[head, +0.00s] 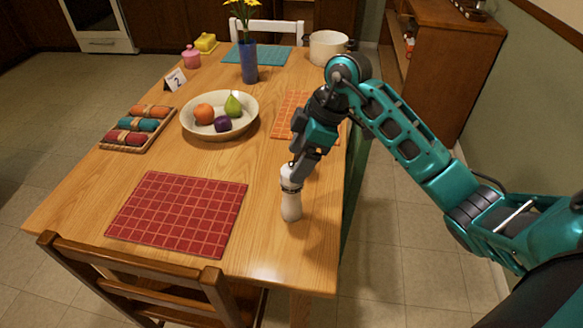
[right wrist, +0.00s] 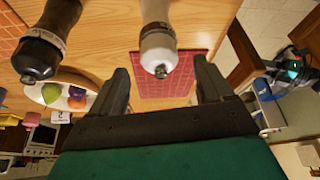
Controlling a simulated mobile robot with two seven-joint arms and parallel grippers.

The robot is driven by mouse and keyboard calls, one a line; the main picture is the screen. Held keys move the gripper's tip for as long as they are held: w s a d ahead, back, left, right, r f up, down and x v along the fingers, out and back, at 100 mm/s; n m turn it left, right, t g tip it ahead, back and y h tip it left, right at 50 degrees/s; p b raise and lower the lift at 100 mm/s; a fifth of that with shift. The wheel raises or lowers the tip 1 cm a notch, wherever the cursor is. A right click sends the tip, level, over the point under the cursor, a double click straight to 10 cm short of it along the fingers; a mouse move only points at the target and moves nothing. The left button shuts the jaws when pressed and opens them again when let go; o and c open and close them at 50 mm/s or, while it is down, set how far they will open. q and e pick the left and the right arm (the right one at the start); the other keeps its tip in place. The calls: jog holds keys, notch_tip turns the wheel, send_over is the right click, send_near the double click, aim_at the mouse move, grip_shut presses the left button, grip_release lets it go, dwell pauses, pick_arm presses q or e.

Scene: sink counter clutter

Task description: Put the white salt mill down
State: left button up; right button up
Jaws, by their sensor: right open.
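The white salt mill (head: 291,205) stands upright on the wooden table near its right edge, right of the red placemat. My right gripper (head: 297,172) is at the mill's top in the head view. Its two fingers (right wrist: 160,68) are spread apart, with visible gaps on both sides of the mill's knob. My left gripper is not in view.
A dark mill (right wrist: 40,45) stands beside the white one in the right wrist view; I cannot make it out in the head view. A red placemat (head: 180,212), fruit bowl (head: 188,124), roll tray (head: 150,146) and blue vase (head: 249,65) are on the table. A chair (head: 130,275) stands at the front.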

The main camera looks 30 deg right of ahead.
jog(key=v, duration=0.6)
jog(key=shift+r, duration=0.4)
jog(key=shift+s, duration=0.15)
